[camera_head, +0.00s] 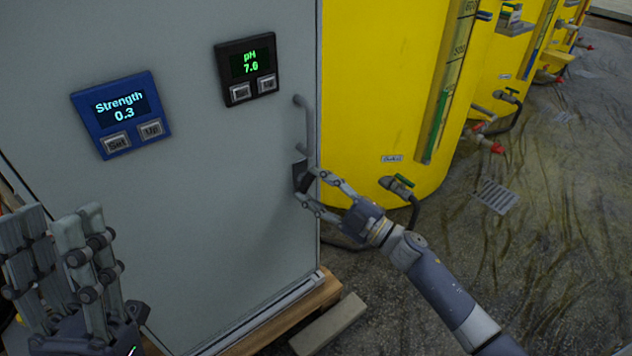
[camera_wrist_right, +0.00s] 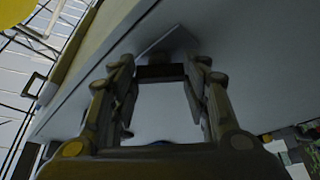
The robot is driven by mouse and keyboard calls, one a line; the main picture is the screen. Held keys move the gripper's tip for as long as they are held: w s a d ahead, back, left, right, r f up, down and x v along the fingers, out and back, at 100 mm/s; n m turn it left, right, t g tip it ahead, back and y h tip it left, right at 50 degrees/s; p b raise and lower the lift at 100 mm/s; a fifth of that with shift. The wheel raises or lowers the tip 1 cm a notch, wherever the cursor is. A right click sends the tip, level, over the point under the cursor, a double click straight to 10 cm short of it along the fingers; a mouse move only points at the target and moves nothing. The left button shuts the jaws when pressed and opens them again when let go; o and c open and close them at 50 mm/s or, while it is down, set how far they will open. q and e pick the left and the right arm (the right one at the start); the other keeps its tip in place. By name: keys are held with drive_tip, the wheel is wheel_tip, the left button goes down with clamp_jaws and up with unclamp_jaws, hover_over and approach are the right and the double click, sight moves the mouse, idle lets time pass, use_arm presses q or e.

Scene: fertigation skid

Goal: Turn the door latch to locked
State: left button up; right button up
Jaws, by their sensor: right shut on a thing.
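The door latch (camera_head: 300,173) is a small dark part on the right edge of the grey cabinet door (camera_head: 215,200), just below the vertical door handle (camera_head: 303,122). My right gripper (camera_head: 308,188) reaches it from the right, with its fingers on either side of the latch. In the right wrist view the dark latch (camera_wrist_right: 161,72) lies between the fingertips, and the gripper is shut on it. The fingers hide part of the latch, and I cannot tell its exact angle. My left gripper (camera_head: 62,235) is at the lower left, fingers up and apart, empty, in front of the door.
A blue Strength panel (camera_head: 121,113) reads 0.3 and a black pH panel (camera_head: 247,68) reads 7.0. Yellow tanks (camera_head: 385,90) with valves and hoses stand to the right of the cabinet. A loose block (camera_head: 328,325) lies on the floor by the cabinet's base.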

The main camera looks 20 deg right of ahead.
drive_tip(key=shift+r+n+g+p, duration=0.25)
drive_tip(key=shift+n+g+p, duration=0.4)
drive_tip(key=shift+n, duration=0.55)
use_arm(q)
drive_tip(key=w+d+f+g+y+p, duration=0.15)
drive_tip(key=w+f+g+y, duration=0.25)
drive_tip(key=w+f+g, duration=0.65)
use_arm(e)
drive_tip(key=n+g+p, duration=0.1)
drive_tip(key=n+p, duration=0.1)
drive_tip(key=n, duration=0.2)
drive_tip(key=shift+d+r, duration=0.1)
drive_tip(key=shift+n+g+h+p, duration=0.35)
drive_tip(key=shift+n+h+p, duration=0.05)
drive_tip(key=shift+n+p, duration=0.6)
use_arm(q)
drive_tip(key=s+a+f+g+y, duration=0.1)
drive_tip(key=f+g, duration=0.3)
drive_tip(key=f, duration=0.5)
drive_tip(key=s+a+f+g+y, duration=0.1)
drive_tip(key=s+a+f+g, duration=0.1)
drive_tip(key=f, duration=0.7)
drive_tip(key=shift+s+a+n+g+y, duration=0.35)
drive_tip(key=shift+s+g, duration=0.4)
drive_tip(key=shift+g, duration=0.6)
use_arm(e)
drive_tip(key=o, duration=1.1)
drive_tip(key=shift+c, duration=0.2)
